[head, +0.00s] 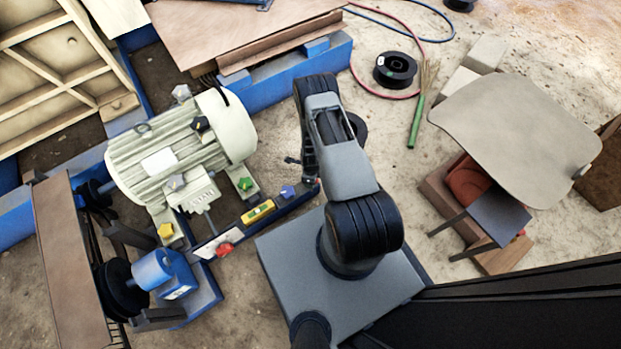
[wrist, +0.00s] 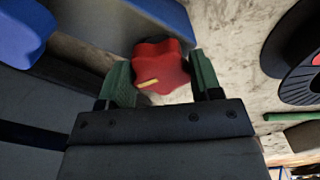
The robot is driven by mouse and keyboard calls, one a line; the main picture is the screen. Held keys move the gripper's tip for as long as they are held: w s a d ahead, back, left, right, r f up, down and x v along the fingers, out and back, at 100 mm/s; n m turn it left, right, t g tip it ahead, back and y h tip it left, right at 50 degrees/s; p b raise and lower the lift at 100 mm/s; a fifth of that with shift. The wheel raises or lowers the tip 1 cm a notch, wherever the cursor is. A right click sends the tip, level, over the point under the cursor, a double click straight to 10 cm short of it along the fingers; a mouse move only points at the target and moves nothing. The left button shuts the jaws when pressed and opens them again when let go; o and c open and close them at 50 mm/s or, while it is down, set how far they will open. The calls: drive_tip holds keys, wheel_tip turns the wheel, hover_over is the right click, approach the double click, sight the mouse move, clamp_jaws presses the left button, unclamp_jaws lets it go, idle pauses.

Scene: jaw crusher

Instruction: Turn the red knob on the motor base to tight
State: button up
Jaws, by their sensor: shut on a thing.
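In the wrist view a red lobed knob (wrist: 160,66) with a yellow mark sits between the two green fingers of my gripper (wrist: 161,78), which is shut on it. A blue beam (wrist: 158,14) runs behind it. In the head view my arm covers most of my gripper and the held knob, near the right end of the motor base (head: 239,222). Another red knob (head: 224,249) shows there at the front of the base, clear of my arm. The pale ribbed motor (head: 180,150) stands on the base.
A blue knob (head: 287,191), a yellow level (head: 258,211), a green knob (head: 245,184) and a yellow knob (head: 165,231) are close by on the base.

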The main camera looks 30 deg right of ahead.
drive_tip(key=shift+d, duration=0.1)
idle(0.3)
drive_tip(key=o, duration=0.7)
drive_tip(key=shift+o, duration=1.1)
wheel_tip(320, 180, up, 14)
drive_tip(key=p, duration=0.6)
drive_tip(key=shift+f, duration=0.1)
